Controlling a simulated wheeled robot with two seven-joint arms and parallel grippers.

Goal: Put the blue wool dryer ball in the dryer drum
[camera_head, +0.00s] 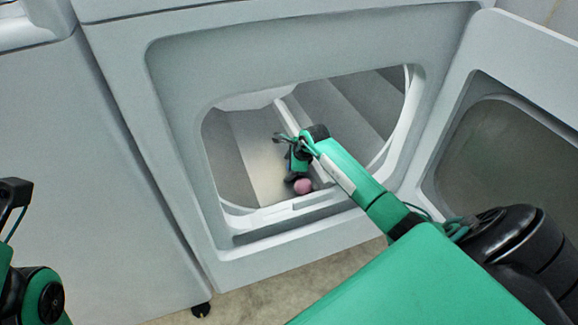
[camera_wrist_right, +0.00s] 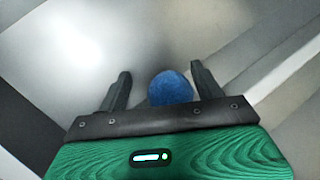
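The blue wool dryer ball (camera_wrist_right: 171,88) shows in the right wrist view between the two black fingers of my right gripper (camera_wrist_right: 162,84). The fingers are spread, with a clear gap between the ball and the left finger; the ball is closer to the right finger. In the head view my right arm reaches through the round door opening, and the right gripper (camera_head: 292,177) is low inside the dryer drum (camera_head: 260,155). The blue ball is mostly or wholly hidden there. Only part of my left arm shows at the left edge, and its finger state is unclear.
A pink ball (camera_head: 303,186) lies in the drum beside the right gripper. The dryer door (camera_head: 515,70) stands open at the right. The rim of the opening surrounds my right forearm. Another white appliance (camera_head: 85,180) stands at the left.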

